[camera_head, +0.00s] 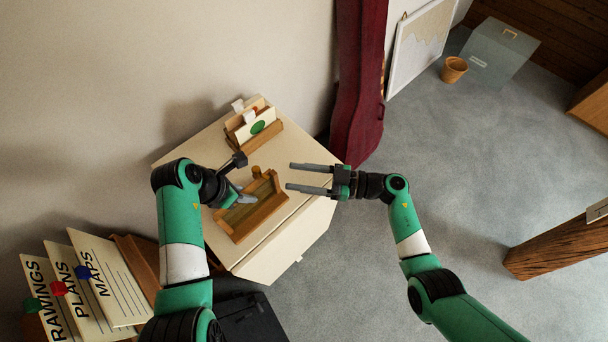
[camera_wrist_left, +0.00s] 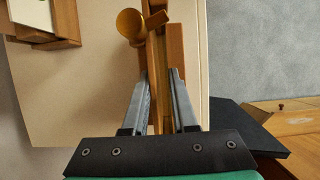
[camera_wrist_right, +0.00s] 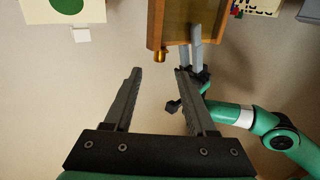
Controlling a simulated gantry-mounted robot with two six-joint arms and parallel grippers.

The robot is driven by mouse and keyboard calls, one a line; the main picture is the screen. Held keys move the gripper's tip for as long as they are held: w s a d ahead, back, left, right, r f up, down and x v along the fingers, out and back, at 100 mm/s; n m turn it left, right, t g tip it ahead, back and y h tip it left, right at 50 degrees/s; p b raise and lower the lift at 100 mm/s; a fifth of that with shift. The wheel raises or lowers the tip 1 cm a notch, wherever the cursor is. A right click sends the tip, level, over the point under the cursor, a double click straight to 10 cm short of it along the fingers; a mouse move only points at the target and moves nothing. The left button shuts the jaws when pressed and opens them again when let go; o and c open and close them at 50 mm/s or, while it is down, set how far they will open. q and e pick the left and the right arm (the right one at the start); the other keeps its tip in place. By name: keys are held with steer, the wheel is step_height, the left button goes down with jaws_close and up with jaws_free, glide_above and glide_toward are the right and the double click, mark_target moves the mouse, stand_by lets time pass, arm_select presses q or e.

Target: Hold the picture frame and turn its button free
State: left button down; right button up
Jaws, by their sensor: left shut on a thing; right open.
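The wooden picture frame (camera_head: 262,212) is on the pale cabinet top, its darker panel facing up toward the head camera. My left gripper (camera_head: 244,197) is shut on a side of the frame; the left wrist view shows the wooden edge (camera_wrist_left: 177,45) between its fingers. A rounded brass-coloured button (camera_wrist_left: 130,24) sits at the frame's end; it also shows in the right wrist view (camera_wrist_right: 160,55). My right gripper (camera_head: 291,177) is open and empty, to the right of the frame. In its wrist view the button lies just beyond the gap between its fingertips.
A wooden card holder (camera_head: 262,137) with cards stands behind the frame on the cabinet (camera_head: 190,148). A dark red case (camera_head: 358,90) stands at the cabinet's back right. Labelled folders (camera_head: 85,280) are at lower left. Open floor lies to the right.

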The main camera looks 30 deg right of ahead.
steer(key=shift+s+d, duration=0.35)
steer(key=shift+d, duration=0.15)
steer(key=w+d+r+m+t+h, duration=0.2)
steer(key=w+d+m+t+h, duration=0.3)
steer(key=m+h, duration=0.1)
steer(key=t+h, duration=0.1)
glide_toward(259, 173)
steer(key=x, duration=1.1)
